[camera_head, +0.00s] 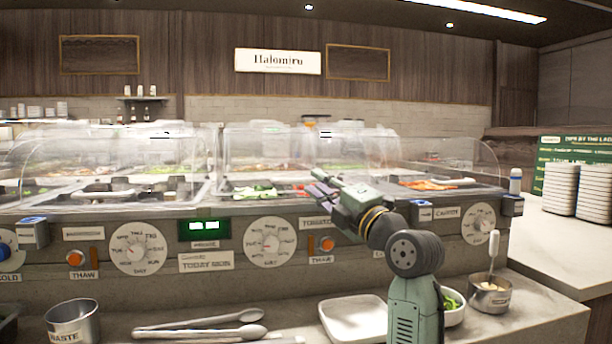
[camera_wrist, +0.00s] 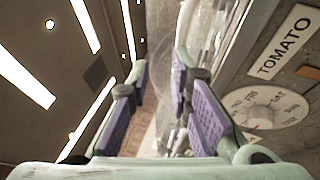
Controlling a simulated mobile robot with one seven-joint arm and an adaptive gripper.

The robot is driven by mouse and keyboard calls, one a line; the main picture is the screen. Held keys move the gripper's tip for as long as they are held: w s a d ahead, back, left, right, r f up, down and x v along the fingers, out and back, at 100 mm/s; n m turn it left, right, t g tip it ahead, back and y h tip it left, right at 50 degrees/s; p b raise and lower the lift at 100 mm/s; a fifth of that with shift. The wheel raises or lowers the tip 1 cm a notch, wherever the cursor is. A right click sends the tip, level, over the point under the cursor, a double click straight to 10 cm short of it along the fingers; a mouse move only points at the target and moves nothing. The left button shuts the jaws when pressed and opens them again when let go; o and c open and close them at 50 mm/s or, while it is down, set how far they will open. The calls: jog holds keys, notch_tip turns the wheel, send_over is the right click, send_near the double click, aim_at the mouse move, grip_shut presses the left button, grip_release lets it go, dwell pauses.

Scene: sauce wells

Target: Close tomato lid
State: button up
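The "TOMATO" label (camera_head: 317,222) is on the counter front, partly hidden by my arm; it also shows in the wrist view (camera_wrist: 285,42). A clear cover (camera_head: 290,150) stands over the middle wells above it. I cannot tell which panel is the tomato lid or its exact angle. Red pieces, perhaps tomato, show just left of my gripper (camera_head: 320,190), which is at the counter's front edge. In the wrist view my gripper (camera_wrist: 161,75) is open, with purple pads apart. Clear plastic (camera_wrist: 200,30) shows beyond and between the fingers; contact is unclear.
A dial (camera_head: 270,242) and an orange button (camera_head: 327,244) are on the counter front. Below are a white tray (camera_head: 352,320), tongs (camera_head: 205,325), a waste can (camera_head: 72,322) and a metal pot (camera_head: 490,297). Plate stacks (camera_head: 594,195) stand at right.

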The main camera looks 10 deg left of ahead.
jog(key=shift+v, duration=1.7)
